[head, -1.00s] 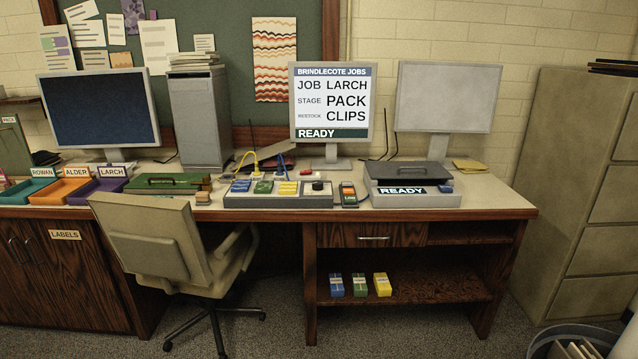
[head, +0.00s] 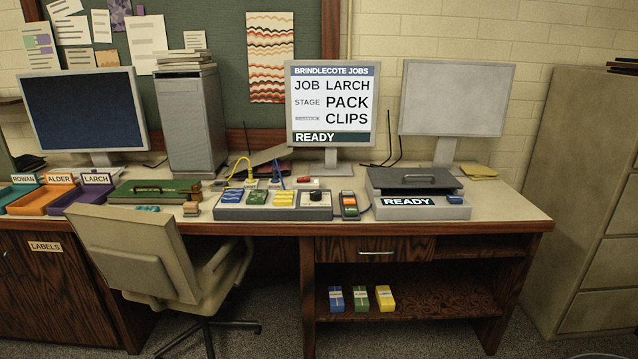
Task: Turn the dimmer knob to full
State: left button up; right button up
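A round black knob (head: 317,196) sits at the right end of a grey control panel (head: 270,214) on the desk. To its left on the panel are blue, green and yellow pieces. The knob is small in the head view, and I cannot make out its pointer or setting. Neither of my grippers is in view.
The wooden desk (head: 420,230) has an office chair (head: 150,255) before its left part. A small dark unit with coloured buttons (head: 349,205) stands right of the panel, then a grey machine reading READY (head: 415,188). A screen (head: 332,105) stands behind. A filing cabinet (head: 600,235) is at right.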

aim_at(316, 194)
jog(key=i+l, duration=0.1)
jog(key=i, duration=1.1)
